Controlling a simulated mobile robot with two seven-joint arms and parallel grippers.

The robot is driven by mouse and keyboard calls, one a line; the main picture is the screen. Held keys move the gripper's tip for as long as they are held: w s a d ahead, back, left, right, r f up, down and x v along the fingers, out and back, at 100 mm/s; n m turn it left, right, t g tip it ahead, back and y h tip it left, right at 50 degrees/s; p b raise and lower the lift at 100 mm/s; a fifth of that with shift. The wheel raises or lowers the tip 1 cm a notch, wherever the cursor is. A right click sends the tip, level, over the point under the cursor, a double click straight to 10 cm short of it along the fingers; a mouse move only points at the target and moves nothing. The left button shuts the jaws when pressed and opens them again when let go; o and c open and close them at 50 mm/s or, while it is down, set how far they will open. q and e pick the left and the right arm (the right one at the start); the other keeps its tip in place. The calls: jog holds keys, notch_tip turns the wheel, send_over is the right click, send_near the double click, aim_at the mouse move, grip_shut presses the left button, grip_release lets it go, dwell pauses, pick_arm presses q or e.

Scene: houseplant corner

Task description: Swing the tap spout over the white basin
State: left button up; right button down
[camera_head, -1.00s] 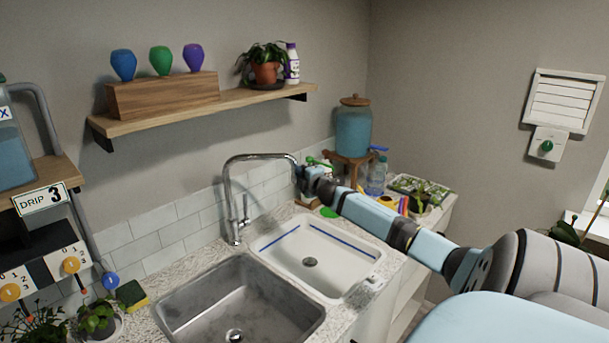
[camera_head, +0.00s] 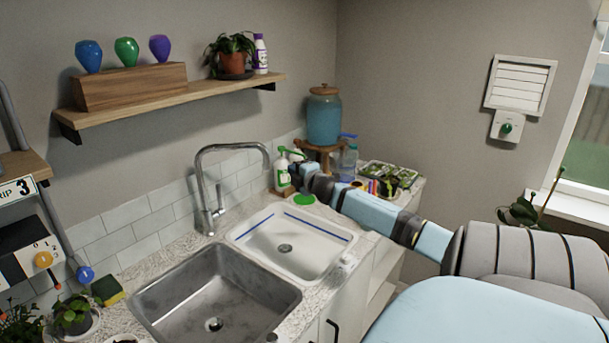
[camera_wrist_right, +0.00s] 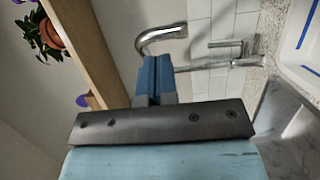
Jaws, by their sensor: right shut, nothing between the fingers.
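The chrome tap (camera_head: 207,190) stands behind the sinks, with its curved spout (camera_head: 240,147) reaching right. Its downturned end appears above the back left part of the white basin (camera_head: 240,236); the exact overlap is hard to judge. My right gripper (camera_head: 299,168) is shut and empty, to the right of the spout end with a visible gap. In the right wrist view, its blue fingers (camera_wrist_right: 154,72) are together, and the spout (camera_wrist_right: 162,36) and tap body (camera_wrist_right: 213,64) show beyond them. My left gripper is not in view.
A steel sink (camera_head: 215,295) adjoins the basin on the left. A wooden shelf (camera_head: 180,100) runs above the tap. A blue dispenser (camera_head: 324,120) stands in the back corner.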

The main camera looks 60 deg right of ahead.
jog(key=shift+s+r, duration=0.15)
jog(key=shift+s, duration=1.6)
